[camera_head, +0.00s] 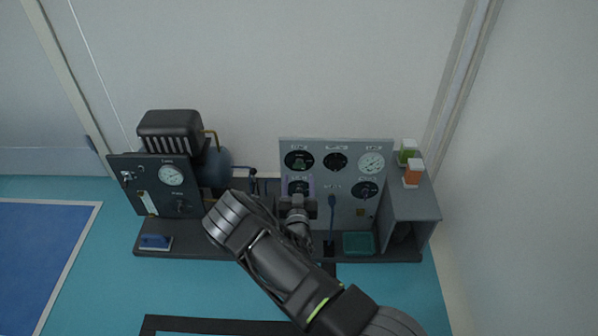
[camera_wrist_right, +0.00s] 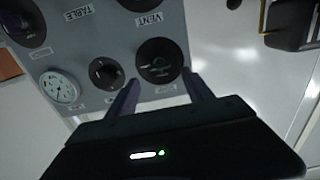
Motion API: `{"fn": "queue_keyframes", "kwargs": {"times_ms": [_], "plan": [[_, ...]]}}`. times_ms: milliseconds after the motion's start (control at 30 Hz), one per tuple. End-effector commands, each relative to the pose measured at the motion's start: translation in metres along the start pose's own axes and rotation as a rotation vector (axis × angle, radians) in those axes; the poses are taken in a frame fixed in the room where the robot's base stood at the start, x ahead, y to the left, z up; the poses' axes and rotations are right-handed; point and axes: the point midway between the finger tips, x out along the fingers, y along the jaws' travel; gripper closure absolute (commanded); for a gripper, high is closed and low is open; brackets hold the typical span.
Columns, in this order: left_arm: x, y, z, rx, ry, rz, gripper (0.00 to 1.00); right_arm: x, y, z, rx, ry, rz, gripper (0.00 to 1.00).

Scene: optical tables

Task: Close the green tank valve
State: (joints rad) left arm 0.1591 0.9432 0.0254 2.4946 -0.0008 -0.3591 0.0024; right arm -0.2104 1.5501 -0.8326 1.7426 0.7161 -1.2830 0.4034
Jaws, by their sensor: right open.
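The grey panel (camera_head: 345,214) carries several round dials and knobs. A black round valve knob with a faint green mark (camera_wrist_right: 160,60) is in the right wrist view, beside a label that reads VENT upside down. I cannot read which label belongs to the green tank valve. My right gripper (camera_head: 299,188) is open in front of the panel's left side. In the right wrist view its two purple-grey fingers (camera_wrist_right: 160,95) point at the green-marked knob, one on each side of it in the picture. Contact cannot be seen. The left gripper does not show.
A small knob (camera_wrist_right: 104,73) and a white gauge (camera_wrist_right: 62,88) are beside the marked knob. A compressor (camera_head: 170,132) and its gauge board (camera_head: 146,178) stand left. A grey box (camera_head: 418,208) with orange (camera_head: 413,173) and green (camera_head: 407,152) containers stands right. A teal tray (camera_head: 358,244) sits below.

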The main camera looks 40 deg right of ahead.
Motion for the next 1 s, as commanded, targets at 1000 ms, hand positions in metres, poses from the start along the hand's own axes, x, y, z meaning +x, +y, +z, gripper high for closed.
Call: {"fn": "queue_keyframes", "kwargs": {"times_ms": [1000], "plan": [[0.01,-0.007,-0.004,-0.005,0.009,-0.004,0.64,0.053,0.0,0.0,0.0,0.0,0.0,0.67]]}}
